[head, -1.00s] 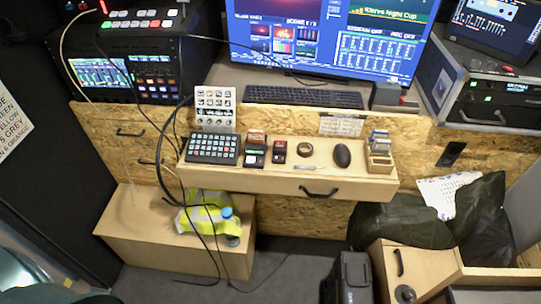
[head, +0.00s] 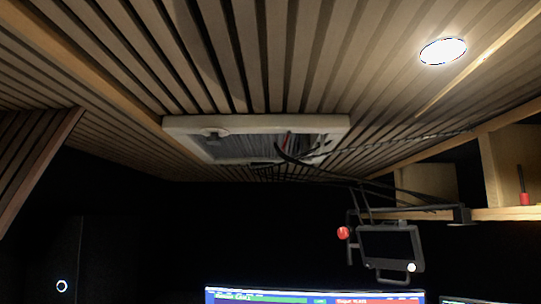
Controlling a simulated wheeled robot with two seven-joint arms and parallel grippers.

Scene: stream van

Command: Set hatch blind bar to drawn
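A white-framed roof hatch (head: 240,123) is set in the slatted ceiling, near the middle of the head view. A small grey fitting (head: 211,134) sits on the left of its near frame edge. Greyish, finely lined material (head: 250,148) shows inside the opening. A thin red piece (head: 287,141) shows toward its right. I cannot clearly make out the blind bar or how far across it stands. Neither of my grippers is in view.
Dark cables (head: 320,172) run from beside the hatch toward the right. A dark screen unit (head: 390,247) hangs on a bracket below, with a red ball (head: 343,233) beside it. Wooden shelving (head: 505,160) is at the right. A lit ceiling lamp (head: 443,51) is at upper right.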

